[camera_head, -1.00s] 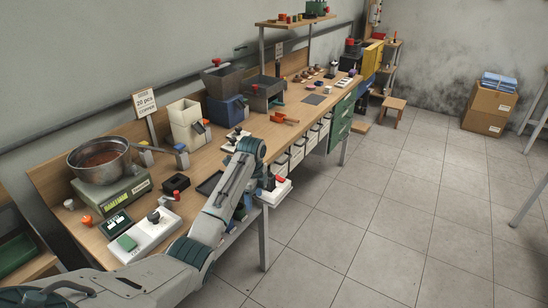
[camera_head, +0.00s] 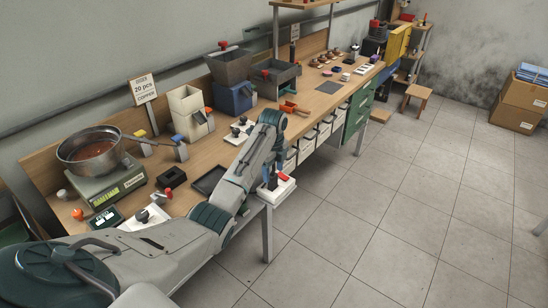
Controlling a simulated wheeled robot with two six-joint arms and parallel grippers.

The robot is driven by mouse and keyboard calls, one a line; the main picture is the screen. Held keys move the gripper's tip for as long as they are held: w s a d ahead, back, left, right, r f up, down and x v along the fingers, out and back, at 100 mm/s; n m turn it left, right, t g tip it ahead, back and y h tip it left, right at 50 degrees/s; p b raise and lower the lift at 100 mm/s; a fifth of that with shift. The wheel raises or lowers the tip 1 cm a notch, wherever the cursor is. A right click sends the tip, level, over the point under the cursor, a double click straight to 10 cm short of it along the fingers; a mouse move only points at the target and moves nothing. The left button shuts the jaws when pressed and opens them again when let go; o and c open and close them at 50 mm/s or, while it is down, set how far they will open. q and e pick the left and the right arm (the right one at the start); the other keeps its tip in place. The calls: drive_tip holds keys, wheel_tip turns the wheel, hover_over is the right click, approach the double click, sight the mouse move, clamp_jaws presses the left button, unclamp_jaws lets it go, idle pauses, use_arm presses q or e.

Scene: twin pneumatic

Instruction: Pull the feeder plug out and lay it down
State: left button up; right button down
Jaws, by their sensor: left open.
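My left arm reaches in from the lower left, and my left gripper (camera_head: 270,183) points down at the bench's front edge, partly hidden by its own wrist. It is open, at a white box (camera_head: 280,196) with a red part (camera_head: 283,177) on top. I cannot tell whether the fingers touch the box or the red part. No feeder plug can be made out for certain. A cream feeder-like unit (camera_head: 187,103) and a blue unit with a grey hopper (camera_head: 230,95) stand at the back of the bench. My right gripper is not in view.
The wooden bench (camera_head: 216,151) holds a steel pan (camera_head: 92,160) on a green scale (camera_head: 105,188), a black tray (camera_head: 208,181) and a white plate with black knobs (camera_head: 240,130). An orange-handled scoop (camera_head: 293,108) lies farther back. The tiled floor to the right is clear.

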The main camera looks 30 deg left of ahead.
sight(274, 175)
use_arm(q)
wheel_tip(274, 175, down, 5)
drive_tip(key=shift+w+r+p, duration=0.1)
drive_tip(key=shift+p, duration=0.2)
drive_tip(key=shift+c, duration=1.3)
drive_tip(key=c, duration=0.7)
drive_tip(key=shift+o, duration=1.4)
drive_tip(key=c, duration=0.5)
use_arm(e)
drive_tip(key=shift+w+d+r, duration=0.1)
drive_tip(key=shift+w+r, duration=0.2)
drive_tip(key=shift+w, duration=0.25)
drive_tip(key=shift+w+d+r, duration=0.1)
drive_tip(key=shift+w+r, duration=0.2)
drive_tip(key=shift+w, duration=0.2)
use_arm(q)
drive_tip(key=shift+r+p, duration=0.2)
drive_tip(key=shift+p, duration=0.15)
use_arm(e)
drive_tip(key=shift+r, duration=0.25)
use_arm(q)
drive_tip(key=shift+r+p, duration=0.6)
drive_tip(key=shift+p, duration=0.05)
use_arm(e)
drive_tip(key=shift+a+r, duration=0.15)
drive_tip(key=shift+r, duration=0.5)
